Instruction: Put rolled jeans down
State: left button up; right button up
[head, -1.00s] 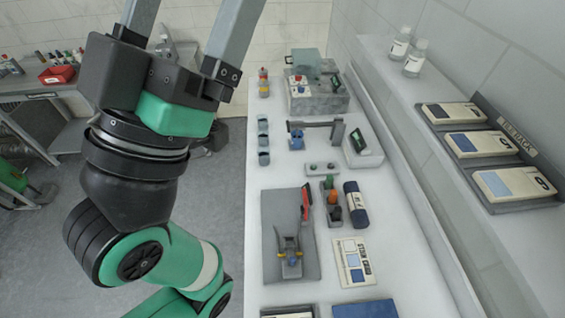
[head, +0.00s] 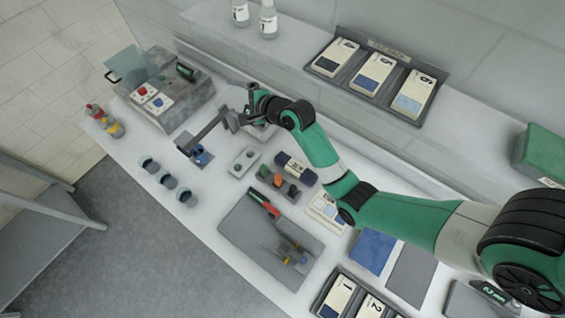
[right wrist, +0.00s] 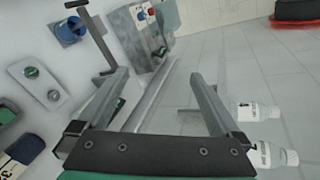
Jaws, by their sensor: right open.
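The rolled jeans (head: 296,168), a dark navy roll with a pale label, lie on the white counter beside the small tray with orange and green items. Part of the roll shows at the lower left in the right wrist view (right wrist: 20,152). My right arm crosses the head view from the lower right. My right gripper (head: 253,95) is at the far side of the counter, beyond the roll and apart from it. In the right wrist view its two long grey fingers (right wrist: 158,78) stand wide apart with nothing between them. My left gripper is not clearly seen.
A grey lever stand (head: 205,138) is close to my right gripper. A grey machine (head: 165,95) stands at the far end. Bottles (head: 268,20) stand on the raised ledge. A grey mat (head: 255,228) holds tools. Several cups (head: 168,180) line the counter edge.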

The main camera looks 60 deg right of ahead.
jog(key=s+d+f+m+g+p, duration=0.1)
jog(key=s+d+f+m+g, duration=0.15)
jog(key=f, duration=0.25)
jog(key=s+d+f+m+g+p, duration=0.1)
jog(key=s+d+f+m, duration=0.1)
jog(key=s+f, duration=0.25)
pick_arm(q)
notch_tip(320, 180, up, 6)
jog(key=p, duration=0.3)
pick_arm(e)
jog(key=m+g+y, duration=0.1)
jog(key=m+g, duration=0.3)
jog(key=m, duration=0.4)
send_near(299, 168)
jog(key=shift+w+d+f, duration=0.15)
jog(key=shift+d+f, duration=0.2)
jog(key=shift+a+f, duration=0.1)
jog(key=shift+f, duration=0.15)
jog(key=b+x, duration=0.6)
jog(key=b, duration=0.1)
jog(key=shift+f, duration=0.25)
pick_arm(q)
notch_tip(299, 168, down, 7)
pick_arm(e)
jog(key=shift+w+r, duration=0.1)
jog(key=shift+w, duration=0.1)
